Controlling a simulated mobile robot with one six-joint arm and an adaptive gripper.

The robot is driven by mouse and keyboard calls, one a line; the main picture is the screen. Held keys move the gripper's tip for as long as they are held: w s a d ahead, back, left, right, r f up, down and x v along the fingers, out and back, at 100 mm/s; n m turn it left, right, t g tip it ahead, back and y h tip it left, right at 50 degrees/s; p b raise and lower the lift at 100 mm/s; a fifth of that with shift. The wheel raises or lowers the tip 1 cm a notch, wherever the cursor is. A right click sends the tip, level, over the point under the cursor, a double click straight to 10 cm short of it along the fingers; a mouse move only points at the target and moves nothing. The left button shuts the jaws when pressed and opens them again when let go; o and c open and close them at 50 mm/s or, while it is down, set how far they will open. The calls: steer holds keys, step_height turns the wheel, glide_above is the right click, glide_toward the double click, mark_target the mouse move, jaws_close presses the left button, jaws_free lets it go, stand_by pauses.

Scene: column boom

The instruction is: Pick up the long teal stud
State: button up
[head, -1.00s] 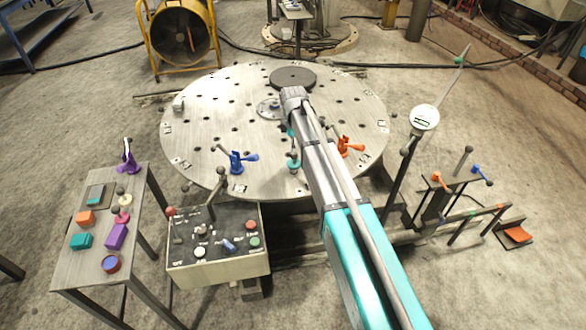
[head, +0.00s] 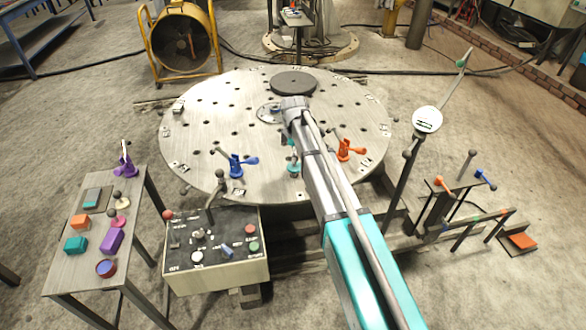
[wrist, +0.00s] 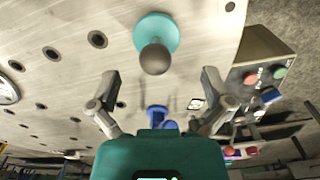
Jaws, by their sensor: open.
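A teal piece with a round teal disc and a dark ball knob (wrist: 155,58) shows at the top of the wrist view, ahead of my open fingers. In the head view a teal piece (head: 293,168) stands on the round table (head: 230,110), partly hidden by my arm; I cannot tell for sure that it is the long stud. My gripper (wrist: 160,82) is open in the wrist view, with nothing between its fingertips. In the head view the fingers are hidden behind the end of my arm.
A blue clamp (head: 238,164) and an orange clamp (head: 348,150) stand on the table on either side of my arm. A control box (head: 215,262) stands in front. A side table (head: 75,270) at left holds several coloured pieces. A dial post (head: 427,120) stands at right.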

mark_target(294, 170)
steer(key=shift+w+f+b, duration=0.15)
steer(key=shift+f+b, duration=2.25)
steer(key=shift+f, duration=0.1)
steer(key=shift+s+d+r, duration=0.1)
steer(key=shift+s, duration=0.15)
jaws_close()
